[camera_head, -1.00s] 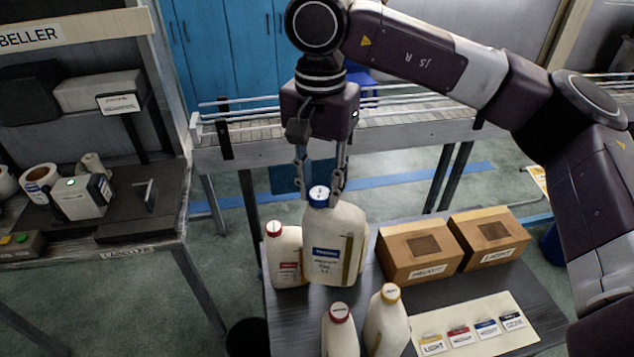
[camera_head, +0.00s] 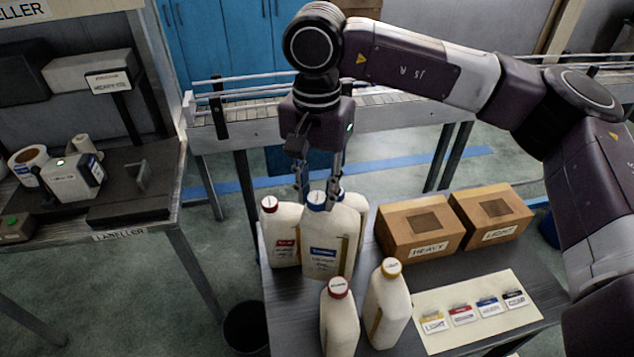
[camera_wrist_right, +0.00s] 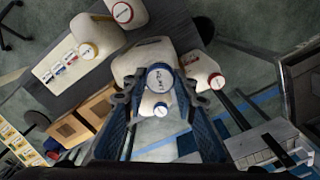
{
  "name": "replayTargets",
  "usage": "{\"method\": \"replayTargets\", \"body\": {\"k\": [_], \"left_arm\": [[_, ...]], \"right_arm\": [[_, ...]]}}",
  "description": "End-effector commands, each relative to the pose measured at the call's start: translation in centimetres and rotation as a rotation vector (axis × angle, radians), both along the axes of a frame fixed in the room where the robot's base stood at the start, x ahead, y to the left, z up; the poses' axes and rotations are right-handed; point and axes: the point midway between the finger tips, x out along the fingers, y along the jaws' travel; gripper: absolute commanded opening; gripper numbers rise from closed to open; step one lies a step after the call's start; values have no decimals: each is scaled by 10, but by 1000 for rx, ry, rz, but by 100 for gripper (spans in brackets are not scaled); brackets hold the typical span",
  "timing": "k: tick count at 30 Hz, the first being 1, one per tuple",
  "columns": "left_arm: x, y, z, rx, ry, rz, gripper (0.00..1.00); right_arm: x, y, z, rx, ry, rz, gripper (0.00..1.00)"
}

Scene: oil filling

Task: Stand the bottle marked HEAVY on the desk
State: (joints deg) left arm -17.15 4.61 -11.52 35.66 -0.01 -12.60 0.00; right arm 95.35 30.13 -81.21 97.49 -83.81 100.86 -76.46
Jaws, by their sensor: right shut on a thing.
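My right gripper (camera_head: 318,195) points down and is shut on the blue cap of a large cream bottle (camera_head: 325,250) with a blue label. The label's words are too small to read. The bottle is upright at the desk's (camera_head: 285,325) far left; I cannot tell whether its base touches. In the right wrist view, the blue cap (camera_wrist_right: 160,77) sits between the fingertips of the right gripper (camera_wrist_right: 158,92). A red-capped bottle (camera_head: 283,235) stands close on the left. My left gripper is out of view.
A red-capped bottle (camera_head: 340,320) and a yellow-capped bottle (camera_head: 388,305) stand in front. Boxes marked HEAVY (camera_head: 415,225) and LIGHT (camera_head: 490,215) are on the right, behind a colour card (camera_head: 440,340). A conveyor (camera_head: 400,130) runs behind. A labeller bench (camera_head: 130,210) stands left.

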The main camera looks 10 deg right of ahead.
Motion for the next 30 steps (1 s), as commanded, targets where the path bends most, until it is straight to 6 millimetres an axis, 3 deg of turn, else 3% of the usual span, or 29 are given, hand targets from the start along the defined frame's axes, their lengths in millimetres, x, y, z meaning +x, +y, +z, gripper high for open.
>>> {"method": "replayTargets", "body": {"k": [9, 30], "left_arm": [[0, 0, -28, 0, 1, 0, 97], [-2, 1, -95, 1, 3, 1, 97]], "right_arm": [[0, 0, -41, 0, -3, 0, 0], [1, 0, -113, 1, -3, 1, 0]]}}
